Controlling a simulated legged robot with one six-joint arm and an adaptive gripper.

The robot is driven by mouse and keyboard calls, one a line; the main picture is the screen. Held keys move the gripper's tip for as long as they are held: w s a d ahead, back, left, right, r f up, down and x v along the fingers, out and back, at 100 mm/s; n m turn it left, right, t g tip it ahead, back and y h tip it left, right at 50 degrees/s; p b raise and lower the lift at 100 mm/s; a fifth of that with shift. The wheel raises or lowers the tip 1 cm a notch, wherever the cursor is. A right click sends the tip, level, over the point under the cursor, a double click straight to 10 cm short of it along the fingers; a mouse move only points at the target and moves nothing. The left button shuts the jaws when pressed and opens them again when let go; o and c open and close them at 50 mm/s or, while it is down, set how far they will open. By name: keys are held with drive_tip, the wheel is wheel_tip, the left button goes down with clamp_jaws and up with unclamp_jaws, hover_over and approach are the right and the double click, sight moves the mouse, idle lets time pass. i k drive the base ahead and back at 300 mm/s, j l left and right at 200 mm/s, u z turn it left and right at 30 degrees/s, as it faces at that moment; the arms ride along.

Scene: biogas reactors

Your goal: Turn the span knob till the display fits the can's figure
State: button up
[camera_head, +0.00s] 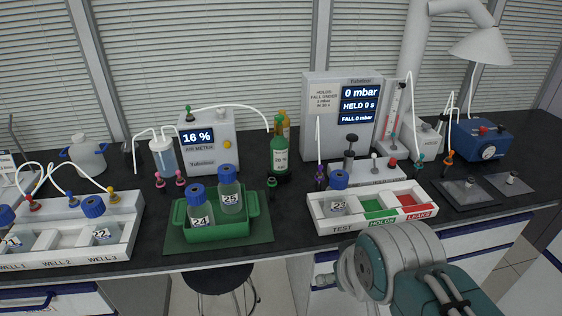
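The air meter (207,143) is a pale box at the back left of the bench. Its blue display (197,137) reads 16 %. A small round yellow knob (227,143) sits on its front, right of the display. A green can (279,158) with a white label stands right of the meter; the label's figure is too small to read surely. An orange can (285,122) stands partly hidden behind it. My gripper (328,281) is low in front of the bench, right of centre, well away from the knob. Its fingers are mostly hidden, so their opening is unclear.
A green crate (213,231) with bottles 24 and 25 stands in front of the meter. A three-part tray (322,226) with a bottle is at right, a well rack (80,251) at left. White hoses arch over the bench.

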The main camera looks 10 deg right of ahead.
sight(220, 111)
drive_tip(key=i+j+z, duration=0.15)
drive_tip(key=j, duration=0.4)
drive_tip(key=i+j+z, duration=0.15)
drive_tip(key=j, duration=0.4)
drive_tip(key=i+j+z, duration=0.15)
drive_tip(key=j, duration=0.45)
drive_tip(key=i+j+z, duration=0.15)
drive_tip(key=j, duration=0.4)
drive_tip(key=k, duration=0.05)
